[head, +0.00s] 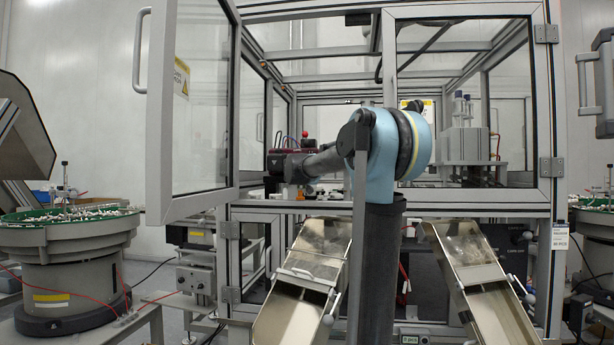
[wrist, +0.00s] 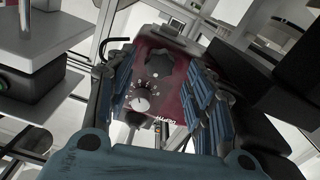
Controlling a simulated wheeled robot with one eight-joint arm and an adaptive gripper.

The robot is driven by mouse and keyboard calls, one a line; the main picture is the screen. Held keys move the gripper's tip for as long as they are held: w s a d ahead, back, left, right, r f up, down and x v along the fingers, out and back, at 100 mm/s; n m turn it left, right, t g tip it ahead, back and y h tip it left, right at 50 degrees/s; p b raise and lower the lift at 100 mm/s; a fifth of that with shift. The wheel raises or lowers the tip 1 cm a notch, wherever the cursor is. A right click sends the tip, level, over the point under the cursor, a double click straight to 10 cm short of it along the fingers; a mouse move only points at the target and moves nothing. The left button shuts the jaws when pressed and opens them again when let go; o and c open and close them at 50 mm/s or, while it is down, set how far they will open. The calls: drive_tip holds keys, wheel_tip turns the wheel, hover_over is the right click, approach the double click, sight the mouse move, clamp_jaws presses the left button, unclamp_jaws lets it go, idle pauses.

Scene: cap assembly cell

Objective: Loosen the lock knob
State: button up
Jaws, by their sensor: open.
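In the wrist view, a dark red panel (wrist: 178,95) carries a black lobed knob (wrist: 158,70), which I take to be the lock knob. A silver dial (wrist: 141,104) with white marks around it sits lower on the panel. My gripper (wrist: 162,66) is open, its blue ribbed fingers on the left and right of the panel. The knob lies between the fingers, with a gap on both sides; I cannot tell its depth from the fingertips. In the head view my arm reaches into the cell and the knob cannot be made out.
The framed cell has a glass door (head: 205,100) swung open at left. Two metal chutes (head: 305,275) (head: 480,270) slope down in front. A green-rimmed bowl feeder (head: 65,245) stands at left.

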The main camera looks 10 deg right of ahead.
drive_tip(key=shift+w+d, duration=0.25)
drive_tip(key=shift+w, duration=0.45)
drive_tip(key=c, duration=1.1)
drive_tip(key=shift+o, duration=0.2)
